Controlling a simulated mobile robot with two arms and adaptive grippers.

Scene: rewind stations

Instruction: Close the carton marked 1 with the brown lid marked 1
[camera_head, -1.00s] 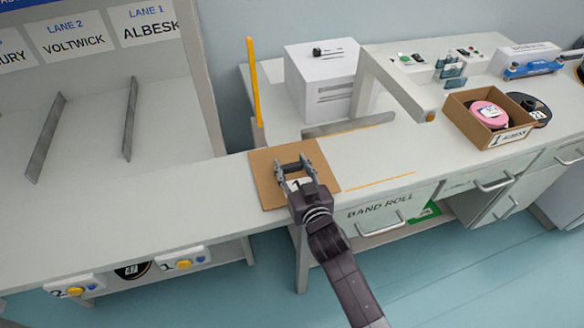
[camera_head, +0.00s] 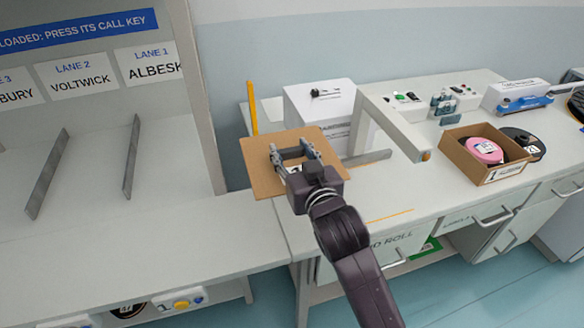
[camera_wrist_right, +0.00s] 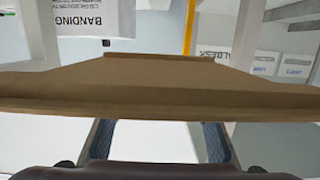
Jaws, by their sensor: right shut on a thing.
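The brown lid (camera_head: 262,178) is a flat square board held by my right gripper (camera_head: 292,157), which is shut on it and holds it raised above the counter. In the right wrist view the lid (camera_wrist_right: 160,85) spans the picture just beyond my fingers (camera_wrist_right: 158,140). The fingers cover part of the lid, and its number cannot be read clearly. The open carton (camera_head: 462,163) stands on the counter at the right, with a marked label on its front and a pink roll (camera_head: 486,151) inside. The lid is well to the left of the carton. My left gripper is not in view.
A white box-shaped machine (camera_head: 318,108) and a white arch (camera_head: 392,125) stand between lid and carton, with a metal guide bar (camera_head: 368,158) on the counter. A yellow post (camera_head: 252,108) rises behind the lid. A dark reel (camera_head: 524,143) lies beside the carton.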

